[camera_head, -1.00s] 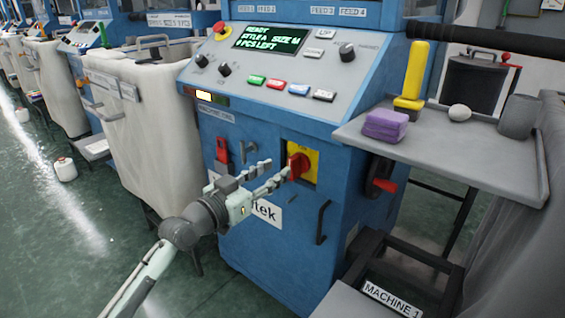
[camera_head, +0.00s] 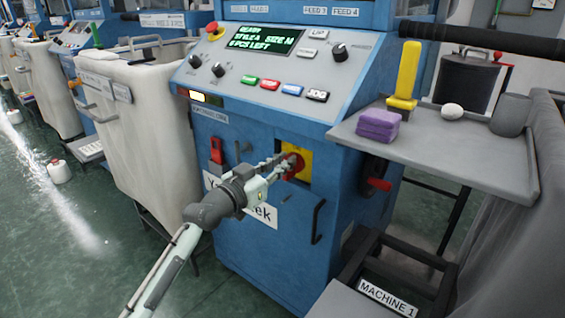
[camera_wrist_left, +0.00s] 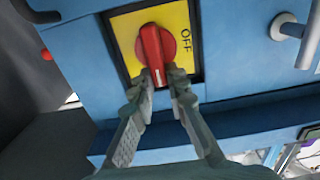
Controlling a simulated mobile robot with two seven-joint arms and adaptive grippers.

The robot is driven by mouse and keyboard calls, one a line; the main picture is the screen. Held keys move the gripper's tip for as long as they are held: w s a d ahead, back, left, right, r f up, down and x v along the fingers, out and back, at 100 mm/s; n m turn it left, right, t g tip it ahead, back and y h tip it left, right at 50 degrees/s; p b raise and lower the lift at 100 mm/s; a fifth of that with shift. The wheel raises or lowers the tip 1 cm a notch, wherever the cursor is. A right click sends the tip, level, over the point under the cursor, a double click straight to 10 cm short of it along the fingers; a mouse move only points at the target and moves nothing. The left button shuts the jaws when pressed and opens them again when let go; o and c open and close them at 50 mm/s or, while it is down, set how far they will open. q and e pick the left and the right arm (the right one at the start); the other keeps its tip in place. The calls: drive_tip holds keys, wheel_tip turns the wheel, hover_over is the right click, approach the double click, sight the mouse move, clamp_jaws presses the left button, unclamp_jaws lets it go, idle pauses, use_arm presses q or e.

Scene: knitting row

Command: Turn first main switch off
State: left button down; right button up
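The main switch is a red rotary knob (camera_head: 292,165) on a yellow plate (camera_head: 306,158) on the front of the blue machine. In the left wrist view the knob (camera_wrist_left: 154,48) has its white mark pointing down in the picture, and "OFF" is printed on the yellow plate (camera_wrist_left: 181,25) to its right. My left gripper (camera_head: 280,164) is at the switch. In the wrist view its two fingers (camera_wrist_left: 160,88) are apart, one on each side of the knob's lower end; whether they touch it I cannot tell. My right gripper is not in view.
A red switch (camera_head: 216,150) sits left of my gripper. A black handle (camera_head: 318,222) is below right. A grey side table (camera_head: 435,155) holds a purple block (camera_head: 379,124) and a yellow tool (camera_head: 406,75). A white bin (camera_head: 150,130) stands at left.

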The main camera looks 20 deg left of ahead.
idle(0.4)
use_arm(q)
drive_tip(key=n+p, duration=0.1)
drive_tip(key=n, duration=0.5)
drive_tip(key=a+f+n+p, duration=0.1)
drive_tip(key=n, duration=0.5)
drive_tip(key=a+f+n+p, duration=0.1)
drive_tip(key=n+p, duration=0.1)
drive_tip(key=n, duration=0.4)
drive_tip(key=shift+w+a+f, duration=0.2)
drive_tip(key=shift+w+f, duration=0.05)
drive_tip(key=shift+w, duration=0.15)
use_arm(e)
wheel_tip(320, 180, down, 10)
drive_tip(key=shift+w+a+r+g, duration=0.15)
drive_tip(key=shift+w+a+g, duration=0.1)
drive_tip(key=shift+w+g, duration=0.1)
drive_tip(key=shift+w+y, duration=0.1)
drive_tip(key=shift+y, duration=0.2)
use_arm(q)
drive_tip(key=c, duration=1.5)
unclamp_jaws()
